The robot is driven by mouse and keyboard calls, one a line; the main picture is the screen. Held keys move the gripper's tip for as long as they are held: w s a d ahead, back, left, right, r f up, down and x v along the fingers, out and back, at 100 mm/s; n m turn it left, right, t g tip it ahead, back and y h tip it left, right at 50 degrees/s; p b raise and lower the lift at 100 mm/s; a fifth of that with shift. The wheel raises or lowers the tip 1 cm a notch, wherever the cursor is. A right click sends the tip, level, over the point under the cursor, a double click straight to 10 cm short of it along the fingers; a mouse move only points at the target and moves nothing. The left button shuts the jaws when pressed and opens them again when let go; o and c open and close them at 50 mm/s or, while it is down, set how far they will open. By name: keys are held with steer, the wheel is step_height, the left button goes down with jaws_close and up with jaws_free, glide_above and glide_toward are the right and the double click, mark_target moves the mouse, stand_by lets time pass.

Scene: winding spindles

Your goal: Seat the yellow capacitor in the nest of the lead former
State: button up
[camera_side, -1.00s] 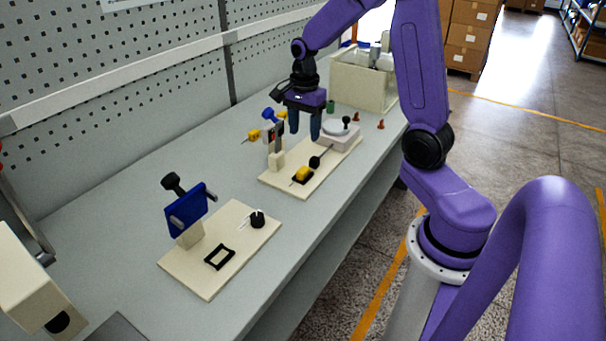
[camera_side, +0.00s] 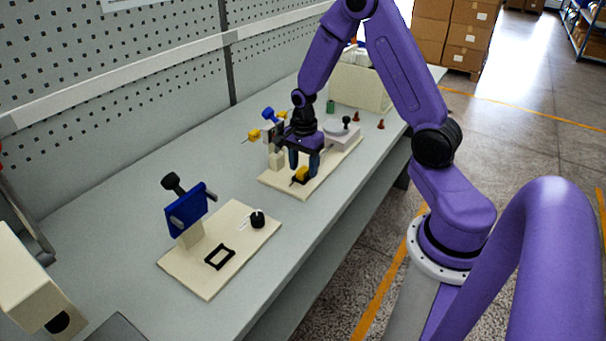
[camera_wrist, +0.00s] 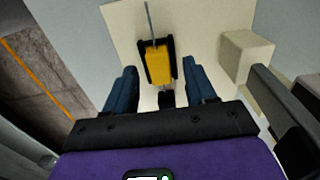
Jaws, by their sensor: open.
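The yellow capacitor (camera_wrist: 158,65) lies in a small black frame (camera_wrist: 144,76) on the far cream board (camera_wrist: 206,25), with a thin grey lead reaching away from it in the wrist view. The capacitor also shows in the side view (camera_side: 301,174), partly hidden by a finger. My gripper (camera_side: 304,172) is open and low over it, with one blue finger on each side; in the wrist view gaps show between fingers and capacitor. On the near cream board (camera_side: 190,270), an empty black frame (camera_side: 219,257) lies in front of a post with a blue plate (camera_side: 187,211).
A black knob (camera_side: 257,218) stands on the near board. Behind my gripper is a post with blue and yellow parts (camera_side: 268,114). Bench between the boards is clear.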

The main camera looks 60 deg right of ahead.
steer(key=shift+f, duration=0.2)
jaws_close()
steer(key=shift+r, duration=1.45)
steer(key=s+a+r, duration=0.4)
steer(key=s+r, duration=0.6)
steer(key=s, duration=0.3)
steer(key=shift+s, duration=0.2)
